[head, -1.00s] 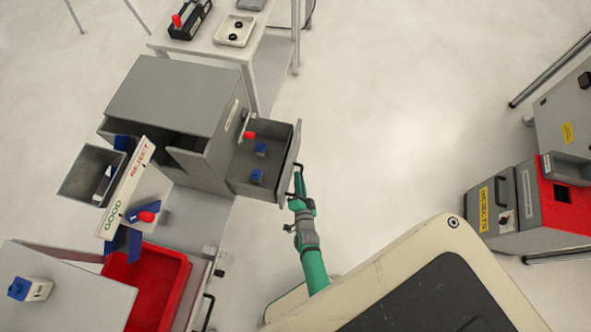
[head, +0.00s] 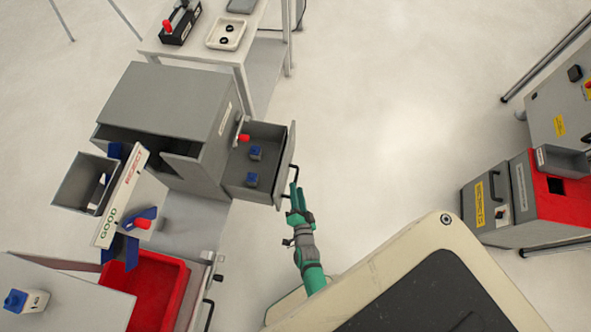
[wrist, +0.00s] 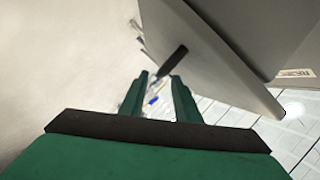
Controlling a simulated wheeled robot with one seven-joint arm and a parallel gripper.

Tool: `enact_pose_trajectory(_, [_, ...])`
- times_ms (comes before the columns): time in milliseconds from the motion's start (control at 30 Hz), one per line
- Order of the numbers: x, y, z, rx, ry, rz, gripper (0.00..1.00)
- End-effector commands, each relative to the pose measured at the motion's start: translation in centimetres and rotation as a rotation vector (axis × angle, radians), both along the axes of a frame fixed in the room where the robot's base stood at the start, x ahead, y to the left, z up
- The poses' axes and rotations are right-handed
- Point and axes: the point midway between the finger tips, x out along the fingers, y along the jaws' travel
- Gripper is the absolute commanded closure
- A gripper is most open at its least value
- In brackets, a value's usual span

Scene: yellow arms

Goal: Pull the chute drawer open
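The chute drawer (head: 266,192) is a grey open-topped drawer standing out from the right side of the grey chute cabinet (head: 168,100). Two small blocks with blue tops (head: 254,153) lie inside it. Its dark bar handle (head: 292,178) is on the outer front face. My green gripper (head: 297,190) is beside the handle in the head view. In the wrist view my gripper (wrist: 160,76) shows two separated fingers with nothing between them. The dark handle (wrist: 172,63) appears just beyond the fingertips, and the drawer front (wrist: 215,60) fills the upper right.
A white table (head: 225,55) with a tray stands behind. A grey and red machine (head: 505,205) is at the right. The floor between (head: 380,110) is clear.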

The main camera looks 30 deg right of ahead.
Motion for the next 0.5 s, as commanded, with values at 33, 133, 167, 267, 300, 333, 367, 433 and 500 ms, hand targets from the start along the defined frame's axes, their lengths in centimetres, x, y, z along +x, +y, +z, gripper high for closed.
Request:
enact_pose_trajectory(33, [-1.0, 0.4, 0.2, 0.001, 0.002, -0.003, 0.71])
enact_pose_trajectory(133, [-2.6, 1.2, 0.5, 0.001, 0.001, -0.001, 0.71])
enact_pose_trajectory(167, [-2.9, 1.4, 0.7, 0.002, 0.001, -0.001, 0.71])
enact_pose_trajectory(267, [-4.0, 1.9, 0.9, 0.002, 0.001, 0.0, 0.71])
enact_pose_trajectory(300, [-4.4, 2.1, 1.0, 0.001, 0.0, -0.001, 0.71])
enact_pose_trajectory(333, [-4.6, 2.2, 1.1, 0.002, 0.001, 0.0, 0.71])
enact_pose_trajectory(367, [-4.8, 2.3, 1.1, 0.002, 0.001, 0.0, 0.71])
enact_pose_trajectory(433, [-5.0, 2.5, 1.2, 0.001, 0.0, 0.0, 0.71])
enact_pose_trajectory(500, [-5.1, 2.5, 1.3, 0.001, 0.0, 0.0, 0.71])
